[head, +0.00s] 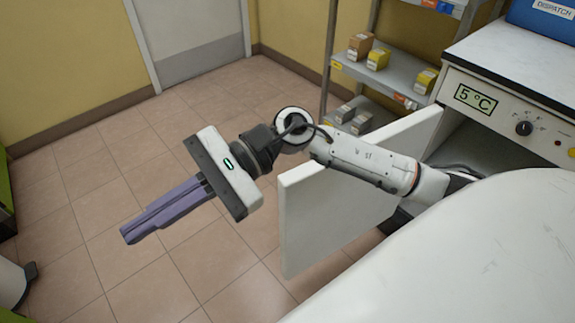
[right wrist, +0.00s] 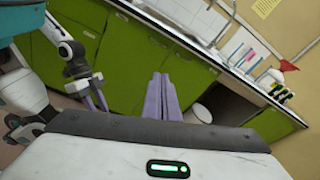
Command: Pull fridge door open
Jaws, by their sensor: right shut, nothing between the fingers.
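The fridge (head: 490,105) stands at the right, with a 5 °C display and a knob on its front panel. Its white door (head: 325,205) stands swung wide open, out over the floor. My right arm reaches across the top of the door. My right gripper (head: 127,233) is beyond the door's outer side, over the floor, apart from the door. Its purple fingers are together and empty; they also show in the right wrist view (right wrist: 161,82). My left gripper (right wrist: 97,98) shows small at the left of the right wrist view, its opening unclear. The fridge inside is mostly hidden.
A grey shelf rack (head: 390,70) with several small boxes stands behind the door. A blue box (head: 545,18) sits on the fridge top. Green cabinets (right wrist: 140,55) with a counter and a white bin (right wrist: 203,112) appear in the right wrist view. The tiled floor (head: 90,190) is open.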

